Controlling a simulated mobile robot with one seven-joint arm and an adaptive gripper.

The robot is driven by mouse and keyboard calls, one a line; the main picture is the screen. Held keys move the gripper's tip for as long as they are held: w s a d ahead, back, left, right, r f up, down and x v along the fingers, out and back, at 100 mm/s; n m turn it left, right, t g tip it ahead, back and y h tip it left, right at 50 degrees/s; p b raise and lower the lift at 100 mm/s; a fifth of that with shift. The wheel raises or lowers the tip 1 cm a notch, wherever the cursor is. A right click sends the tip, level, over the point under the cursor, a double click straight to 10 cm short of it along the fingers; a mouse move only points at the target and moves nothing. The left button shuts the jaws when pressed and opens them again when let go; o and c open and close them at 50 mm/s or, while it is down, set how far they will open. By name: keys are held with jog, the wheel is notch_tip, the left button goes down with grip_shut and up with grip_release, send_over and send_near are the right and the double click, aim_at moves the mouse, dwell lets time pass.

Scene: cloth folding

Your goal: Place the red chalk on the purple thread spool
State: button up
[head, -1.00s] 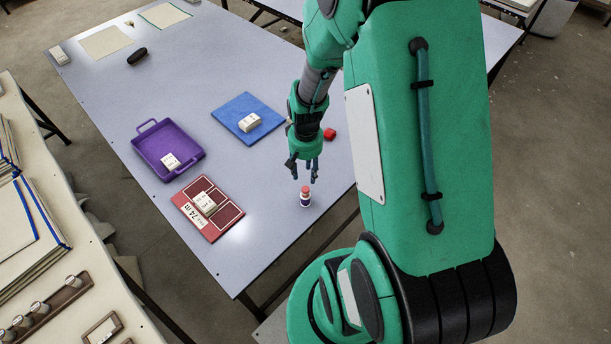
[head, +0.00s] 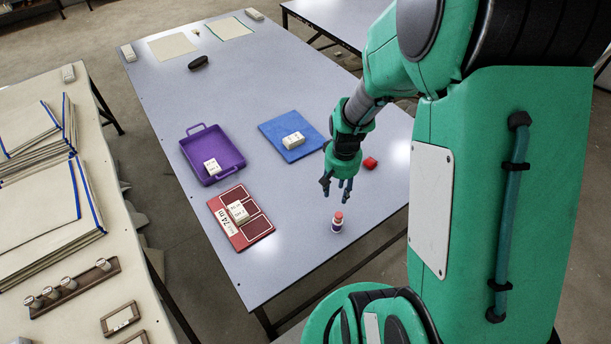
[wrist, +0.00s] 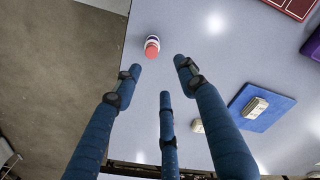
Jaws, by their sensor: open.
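A small upright spool (head: 336,227) with white and purple bands stands near the table's front right edge. A short red piece (head: 338,216), which looks like the red chalk, sits on its top. In the wrist view the red piece (wrist: 152,50) covers much of the spool (wrist: 153,39), beyond the fingertips. My gripper (head: 338,199) is open and empty. Its fingers point down, just above and behind the red piece in the head view, apart from it.
A red case (head: 262,228) with a white block (head: 238,212), a purple tray (head: 235,160) and a blue mat (head: 272,133) lie to the left. The table's front edge is near the spool. Bare table surrounds the spool.

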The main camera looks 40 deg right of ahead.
jog(key=w+a+r+n+t, duration=0.1)
jog(key=a+r, duration=0.2)
jog(key=r, duration=0.3)
jog(key=w+a+r, duration=0.1)
jog(key=a+r, duration=0.2)
jog(key=r, duration=0.2)
jog(key=s+a+r+n+t, duration=0.2)
jog(key=s+a+r, duration=0.3)
jog(key=a+r, duration=0.3)
jog(key=s+a+r+n+t, duration=0.2)
jog(key=s+a+r, duration=0.3)
jog(key=r, duration=0.9)
jog(key=a, duration=0.3)
jog(key=shift+s+a+n, duration=0.15)
jog(key=shift+s+n, duration=0.05)
jog(key=shift+n, duration=0.2)
jog(key=shift+r, duration=0.1)
